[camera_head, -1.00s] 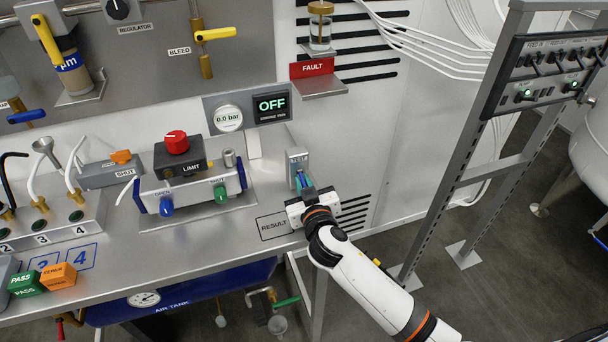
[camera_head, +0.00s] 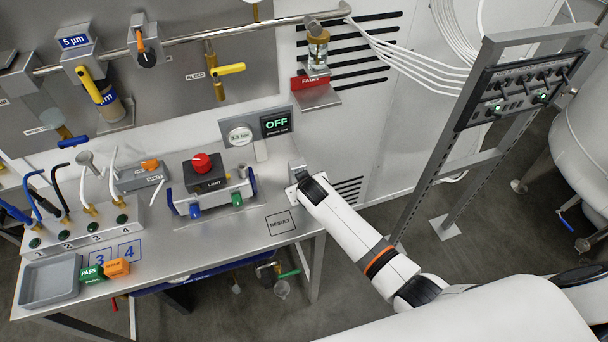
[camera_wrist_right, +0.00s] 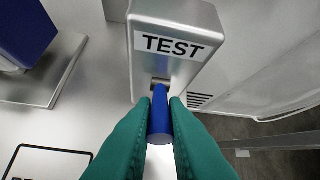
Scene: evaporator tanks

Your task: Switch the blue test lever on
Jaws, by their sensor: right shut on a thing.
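In the head view the TEST box (camera_head: 297,169) shows at the right end of the bench. My right gripper (camera_head: 300,188) is there, and my wrist and forearm hide the lever. The display (camera_head: 276,125) above reads OFF. My left gripper is not in view.
The bench (camera_head: 255,228) has a RESULT square (camera_head: 280,223) left of my right wrist. A tester with a red knob (camera_head: 201,163), PASS and orange blocks and a tray (camera_head: 50,281) stand further left. A switch rack (camera_head: 520,80) rises at right.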

